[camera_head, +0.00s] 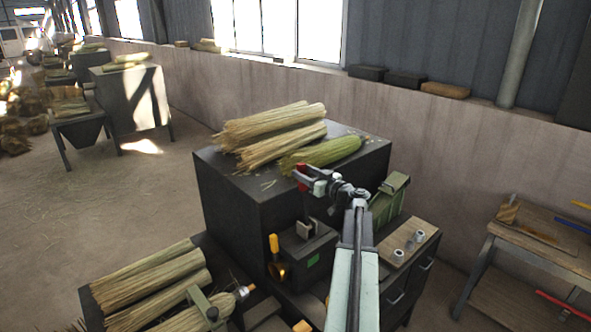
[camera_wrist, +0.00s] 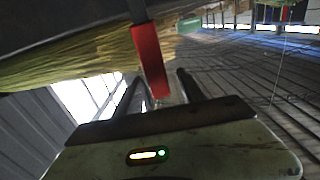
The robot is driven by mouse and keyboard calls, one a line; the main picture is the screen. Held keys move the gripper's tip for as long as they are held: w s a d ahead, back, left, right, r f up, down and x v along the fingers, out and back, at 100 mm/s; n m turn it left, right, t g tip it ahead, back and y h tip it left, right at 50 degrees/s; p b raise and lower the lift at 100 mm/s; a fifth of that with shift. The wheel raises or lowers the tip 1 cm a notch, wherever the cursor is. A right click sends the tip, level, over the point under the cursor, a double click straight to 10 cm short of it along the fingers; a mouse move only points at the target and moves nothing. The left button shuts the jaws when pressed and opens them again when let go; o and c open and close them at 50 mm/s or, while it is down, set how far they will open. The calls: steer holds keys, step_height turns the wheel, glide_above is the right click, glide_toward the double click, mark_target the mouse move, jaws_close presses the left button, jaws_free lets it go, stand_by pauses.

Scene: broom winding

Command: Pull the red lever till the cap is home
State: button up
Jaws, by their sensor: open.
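The red lever's grip (camera_head: 301,171) stands above a dark machine box (camera_head: 307,250), at the front edge of the large dark cabinet. In the wrist view the red grip (camera_wrist: 150,60) hangs from a dark rod and its end lies between my two dark fingers. My gripper (camera_head: 309,180) is open around the grip; the fingers (camera_wrist: 160,76) stand apart on either side of it. I cannot tell whether either finger touches it. I cannot make out for sure which part is the cap; a small pale piece (camera_head: 243,292) sits at a broom's end, lower left.
Straw bundles (camera_head: 270,128) and a greenish broom head (camera_head: 322,153) lie on the dark cabinet (camera_head: 236,192), close behind my gripper. More bundles (camera_head: 150,285) lie lower left. A wooden board with metal pieces (camera_head: 408,243) is right of my arm. A workbench (camera_head: 535,245) stands right.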

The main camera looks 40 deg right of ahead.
steer(key=w, duration=0.4)
steer(key=shift+w+d, duration=0.35)
jaws_close()
stand_by(0.5)
stand_by(0.4)
